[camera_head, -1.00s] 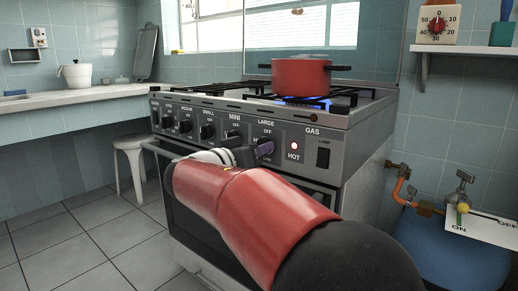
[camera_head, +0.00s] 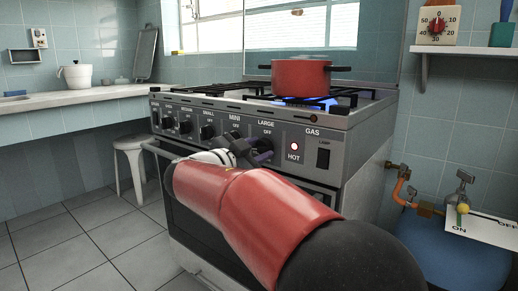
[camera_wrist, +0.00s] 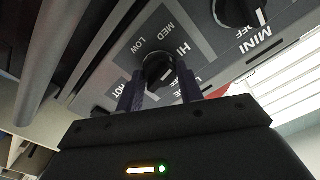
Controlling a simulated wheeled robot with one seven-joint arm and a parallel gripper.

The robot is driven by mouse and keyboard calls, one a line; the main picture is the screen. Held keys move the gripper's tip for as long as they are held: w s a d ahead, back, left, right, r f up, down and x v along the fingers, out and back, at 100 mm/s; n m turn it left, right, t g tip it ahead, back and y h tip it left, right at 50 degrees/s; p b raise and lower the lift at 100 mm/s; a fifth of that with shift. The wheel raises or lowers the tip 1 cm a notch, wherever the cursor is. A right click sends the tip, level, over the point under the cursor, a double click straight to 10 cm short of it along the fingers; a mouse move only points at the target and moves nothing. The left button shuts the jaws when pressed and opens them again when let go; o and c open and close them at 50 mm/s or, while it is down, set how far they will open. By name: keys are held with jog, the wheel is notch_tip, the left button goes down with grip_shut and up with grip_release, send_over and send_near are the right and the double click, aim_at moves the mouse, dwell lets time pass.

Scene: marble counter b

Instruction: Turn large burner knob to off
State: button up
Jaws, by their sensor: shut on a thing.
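The large burner knob (camera_head: 265,143) is a black knob under the LARGE label on the stove's front panel. In the wrist view the knob (camera_wrist: 157,68) sits between the two dark purple fingers, beside the printed HI, MED and LOW marks. My gripper (camera_head: 258,153) is shut on it, one finger on each side; the gripper (camera_wrist: 160,86) also shows in the wrist view. My wrist and fingers partly hide the knob in the head view. A blue flame (camera_head: 318,102) burns under the red pot (camera_head: 300,73).
The mini knob (camera_head: 232,135) and several other knobs line the panel to the left. A lit HOT lamp (camera_head: 294,146) and a LAMP switch (camera_head: 323,158) are to the right. A blue gas cylinder (camera_head: 450,248) stands right of the stove.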

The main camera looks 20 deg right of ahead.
jog(key=shift+m, duration=0.3)
jog(key=m, duration=0.5)
jog(key=shift+m, duration=0.3)
jog(key=o, duration=0.8)
jog(key=shift+c, duration=0.2)
